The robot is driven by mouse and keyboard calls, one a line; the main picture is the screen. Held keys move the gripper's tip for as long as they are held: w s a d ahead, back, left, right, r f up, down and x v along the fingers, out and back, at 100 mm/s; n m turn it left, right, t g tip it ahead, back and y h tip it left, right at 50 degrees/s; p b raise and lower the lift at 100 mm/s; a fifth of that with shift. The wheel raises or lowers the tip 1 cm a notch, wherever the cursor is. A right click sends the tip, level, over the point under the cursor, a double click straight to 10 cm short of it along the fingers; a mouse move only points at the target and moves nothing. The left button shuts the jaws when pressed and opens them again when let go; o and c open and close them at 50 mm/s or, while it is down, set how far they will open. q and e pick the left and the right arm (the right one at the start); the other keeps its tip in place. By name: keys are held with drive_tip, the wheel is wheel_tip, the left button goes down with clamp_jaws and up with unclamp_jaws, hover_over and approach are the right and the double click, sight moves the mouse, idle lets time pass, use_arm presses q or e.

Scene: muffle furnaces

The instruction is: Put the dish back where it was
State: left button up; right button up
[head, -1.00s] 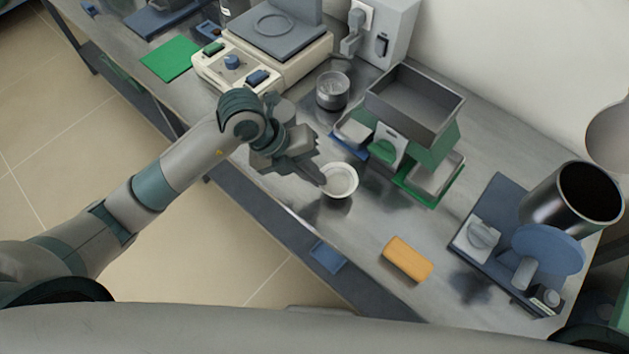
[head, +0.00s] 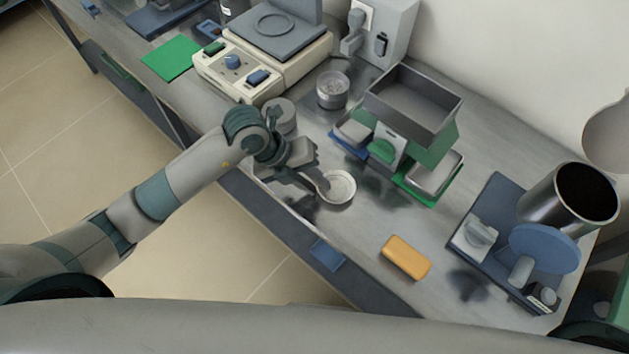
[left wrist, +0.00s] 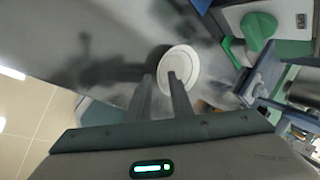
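The dish (head: 341,188) is a small, round, shallow white bowl. It appears to rest on the metal bench, near the front edge. My left gripper (head: 316,187) is at its left rim with the fingers apart. In the left wrist view the dish (left wrist: 184,62) lies beyond the fingertips of my left gripper (left wrist: 161,78). One fingertip overlaps the dish and the other is outside its left rim, with a gap between them. My right gripper is not in view.
An orange block (head: 406,257) lies to the right of the dish. A grey open bin (head: 413,103) stands above green trays behind it. A round metal container (head: 332,90) and a beige balance (head: 262,62) stand further back. A blue-based stand (head: 497,235) is at right.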

use_arm(q)
drive_tip(key=shift+r, duration=0.15)
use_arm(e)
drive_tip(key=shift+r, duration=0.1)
